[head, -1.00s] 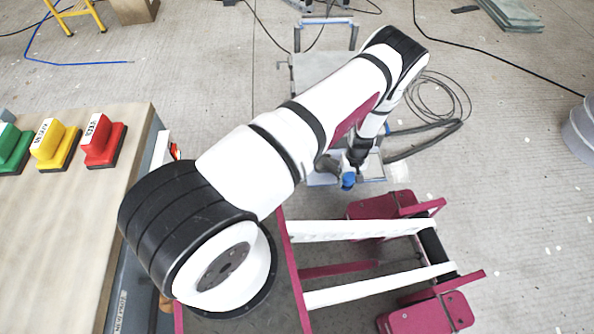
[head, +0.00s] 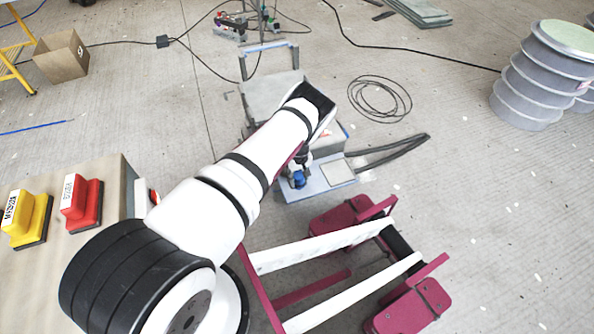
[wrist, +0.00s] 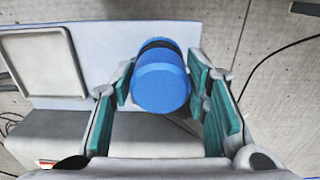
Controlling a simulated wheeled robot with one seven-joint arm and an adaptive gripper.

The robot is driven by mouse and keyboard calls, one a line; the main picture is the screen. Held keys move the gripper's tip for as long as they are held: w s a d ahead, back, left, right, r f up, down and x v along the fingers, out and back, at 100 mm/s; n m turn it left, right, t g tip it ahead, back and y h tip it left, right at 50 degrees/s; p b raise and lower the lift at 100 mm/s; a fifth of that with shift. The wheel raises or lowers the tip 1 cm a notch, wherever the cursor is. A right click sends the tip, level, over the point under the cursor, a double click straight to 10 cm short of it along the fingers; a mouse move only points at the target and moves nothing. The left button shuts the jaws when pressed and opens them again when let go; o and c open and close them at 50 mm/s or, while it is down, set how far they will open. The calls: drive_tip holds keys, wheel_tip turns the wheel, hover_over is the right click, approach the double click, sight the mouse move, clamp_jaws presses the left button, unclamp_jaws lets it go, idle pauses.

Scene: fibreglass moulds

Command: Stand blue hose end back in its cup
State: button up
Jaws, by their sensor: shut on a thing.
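The blue hose end (wrist: 161,84) sits between the green-padded fingers of my gripper (wrist: 160,80) in the wrist view, with a dark ring at its far end. My gripper is shut on it. In the head view the blue hose end (head: 298,179) shows just below my wrist, over the pale blue top of a low cart (head: 290,192). My arm hides most of my gripper there. I cannot make out the cup in either view, nor tell whether the hose end touches anything below.
A pale square tray (wrist: 40,62) lies on the cart top; it also shows in the head view (head: 338,172). Dark hoses (head: 395,150) stretch right of the cart. A coiled cable (head: 380,98) lies on the floor behind. Ribbed grey drums (head: 530,90) stand far right.

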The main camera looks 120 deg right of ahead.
drive_tip(key=s+d, duration=0.2)
drive_tip(key=d, duration=0.3)
drive_tip(key=shift+d+f, duration=0.3)
drive_tip(key=shift+f, duration=0.05)
drive_tip(key=shift+f+b, duration=1.05)
drive_tip(key=shift+f, duration=0.4)
drive_tip(key=shift+f+b, duration=0.3)
drive_tip(key=shift+b, duration=0.2)
drive_tip(key=shift+f+b, duration=0.1)
drive_tip(key=shift+b, duration=0.3)
drive_tip(key=o, duration=1)
drive_tip(key=shift+s+r+p, duration=0.1)
drive_tip(key=shift+r+p, duration=0.1)
drive_tip(key=shift+p, duration=0.25)
